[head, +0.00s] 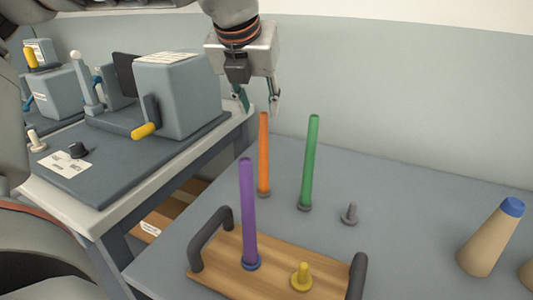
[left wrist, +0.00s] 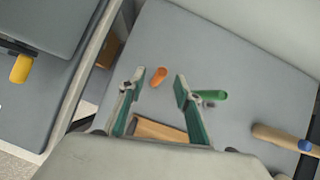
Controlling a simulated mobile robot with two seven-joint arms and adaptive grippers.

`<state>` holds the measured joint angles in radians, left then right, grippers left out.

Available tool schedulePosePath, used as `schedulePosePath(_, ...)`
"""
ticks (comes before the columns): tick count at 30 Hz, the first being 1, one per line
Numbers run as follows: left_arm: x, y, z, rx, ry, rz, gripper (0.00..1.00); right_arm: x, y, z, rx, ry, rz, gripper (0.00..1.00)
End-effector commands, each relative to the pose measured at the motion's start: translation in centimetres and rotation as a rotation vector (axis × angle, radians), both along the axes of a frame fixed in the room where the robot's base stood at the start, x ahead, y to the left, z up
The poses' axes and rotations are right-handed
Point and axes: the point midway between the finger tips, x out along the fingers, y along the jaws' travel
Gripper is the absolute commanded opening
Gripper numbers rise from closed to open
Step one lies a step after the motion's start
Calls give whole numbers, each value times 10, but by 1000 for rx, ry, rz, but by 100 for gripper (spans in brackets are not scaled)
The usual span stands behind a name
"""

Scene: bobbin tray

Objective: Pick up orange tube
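The orange tube (head: 263,155) stands upright on the grey table behind the wooden tray. It also shows from above in the left wrist view (left wrist: 159,76), between and beyond the fingertips. My left gripper (head: 258,104) is open and empty, just above the tube's top and apart from it. In the left wrist view its two fingers (left wrist: 160,82) are spread wide. My right gripper is in neither view.
A green tube (head: 309,165) stands close right of the orange one. A purple tube (head: 248,215) and a yellow peg (head: 301,277) are on the handled wooden tray (head: 222,262). A grey peg (head: 349,213) and a tan cone (head: 490,240) stand right. A machine bench (head: 120,145) is left.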

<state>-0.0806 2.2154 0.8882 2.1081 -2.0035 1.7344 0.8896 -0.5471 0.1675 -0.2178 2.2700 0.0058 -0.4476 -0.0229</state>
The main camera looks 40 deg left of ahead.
Motion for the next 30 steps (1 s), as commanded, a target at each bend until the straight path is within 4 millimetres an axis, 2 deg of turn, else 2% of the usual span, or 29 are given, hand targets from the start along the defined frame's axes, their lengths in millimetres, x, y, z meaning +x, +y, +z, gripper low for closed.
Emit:
schedulePosePath(9,21,7,-38,0,6,0,33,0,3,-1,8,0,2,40)
schedulePosePath(20,25,9,-42,1,-1,-1,33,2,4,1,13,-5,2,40)
schedulePosePath(21,25,9,-42,1,-1,-1,23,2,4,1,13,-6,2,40)
schedulePosePath(24,25,9,-42,0,0,-1,0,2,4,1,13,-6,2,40)
schedulePosePath(30,25,9,-42,0,0,-1,0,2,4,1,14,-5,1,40)
